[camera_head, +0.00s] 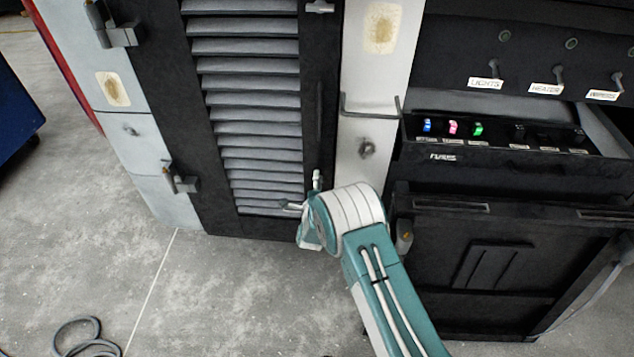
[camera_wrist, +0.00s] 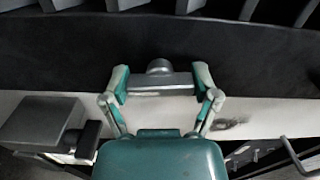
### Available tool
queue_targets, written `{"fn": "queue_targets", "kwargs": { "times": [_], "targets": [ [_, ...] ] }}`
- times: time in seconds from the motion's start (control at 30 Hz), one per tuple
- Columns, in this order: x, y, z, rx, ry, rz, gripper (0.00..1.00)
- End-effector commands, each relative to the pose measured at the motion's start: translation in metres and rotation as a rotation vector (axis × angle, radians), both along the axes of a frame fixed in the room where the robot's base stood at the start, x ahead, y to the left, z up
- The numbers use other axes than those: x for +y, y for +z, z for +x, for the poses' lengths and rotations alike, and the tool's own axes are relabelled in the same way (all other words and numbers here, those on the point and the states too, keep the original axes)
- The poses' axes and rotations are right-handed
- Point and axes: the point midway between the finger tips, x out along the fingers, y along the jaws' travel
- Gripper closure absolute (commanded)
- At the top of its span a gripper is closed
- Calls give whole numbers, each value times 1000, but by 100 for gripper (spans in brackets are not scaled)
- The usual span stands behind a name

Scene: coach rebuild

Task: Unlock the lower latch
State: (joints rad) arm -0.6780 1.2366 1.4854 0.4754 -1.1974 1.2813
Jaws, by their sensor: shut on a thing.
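A dark louvered door (camera_head: 322,100) stands in front of me in the head view, hinged on its left. The lower latch (camera_head: 317,179) is at its lower right edge; part of it is hidden behind my wrist. In the wrist view the lower latch is a grey bar with a round pivot (camera_wrist: 159,67), lying across the picture. My gripper (camera_wrist: 160,82) has one finger at each end of the bar and is shut on it. In the head view my gripper (camera_head: 303,225) is mostly hidden by my own wrist. The upper latch (camera_head: 320,6) shows at the top edge.
A pulled-out fuse drawer (camera_head: 430,157) with lit switches stands to the right, above a dark lower panel (camera_head: 470,280). A grey block (camera_wrist: 42,118) is left of my gripper in the wrist view. A cable (camera_head: 85,338) lies on the otherwise clear floor at lower left.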

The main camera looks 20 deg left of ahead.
Motion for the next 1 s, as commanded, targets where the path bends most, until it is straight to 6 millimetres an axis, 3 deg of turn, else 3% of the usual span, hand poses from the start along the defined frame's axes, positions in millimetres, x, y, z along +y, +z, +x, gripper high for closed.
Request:
{"fn": "queue_targets", "kwargs": {
  "times": [0.33,0.8,0.83,0.87,1.0],
  "targets": [
    [-4,-4,0,34,-8,103,70],
    [-6,-6,0,42,-10,112,70],
    [-6,-6,0,42,-10,112,13],
    [-6,-6,0,42,-10,112,0],
    [-5,-5,0,40,-8,113,0]
  ]
}}
